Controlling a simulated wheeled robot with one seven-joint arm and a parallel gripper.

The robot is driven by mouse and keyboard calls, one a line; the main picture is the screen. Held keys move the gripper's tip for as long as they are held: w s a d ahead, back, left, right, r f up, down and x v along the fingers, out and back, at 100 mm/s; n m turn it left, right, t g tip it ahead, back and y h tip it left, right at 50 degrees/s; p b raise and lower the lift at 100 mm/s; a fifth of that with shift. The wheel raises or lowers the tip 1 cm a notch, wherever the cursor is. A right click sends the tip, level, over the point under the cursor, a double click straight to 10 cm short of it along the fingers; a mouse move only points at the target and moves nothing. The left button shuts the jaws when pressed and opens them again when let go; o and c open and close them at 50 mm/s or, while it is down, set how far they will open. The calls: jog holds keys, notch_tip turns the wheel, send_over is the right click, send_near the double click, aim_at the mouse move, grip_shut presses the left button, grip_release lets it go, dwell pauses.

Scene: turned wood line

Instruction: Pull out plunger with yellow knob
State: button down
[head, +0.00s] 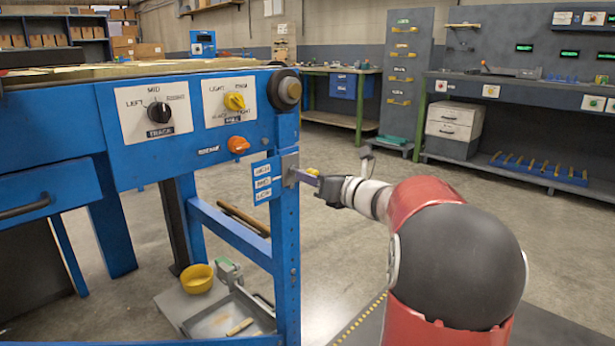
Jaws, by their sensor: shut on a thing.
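The plunger's yellow knob (313,172) shows at the right side of the blue machine's front leg, beside a grey metal plate (289,168). My gripper (318,182) is at the knob, reaching in from the right, and its fingers are shut on it. The gripper and its fingers hide most of the knob and the plunger's shaft. A blue label plate (267,180) with several white labels is just left of the metal plate.
The blue machine (60,115) carries a black dial (159,111), a yellow dial (234,101) and an orange knob (238,145). Open floor lies behind my arm, with benches further back.

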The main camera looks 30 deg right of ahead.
jog(key=shift+s+d+f, duration=0.1)
jog(key=shift+f, duration=0.05)
jog(key=c, duration=1)
grip_release()
jog(key=shift+s, duration=0.1)
jog(key=shift+c, duration=0.2)
jog(key=shift+s, duration=0.1)
jog(key=v, duration=0.7)
jog(key=shift+s, duration=0.3)
jog(key=shift+d, duration=0.1)
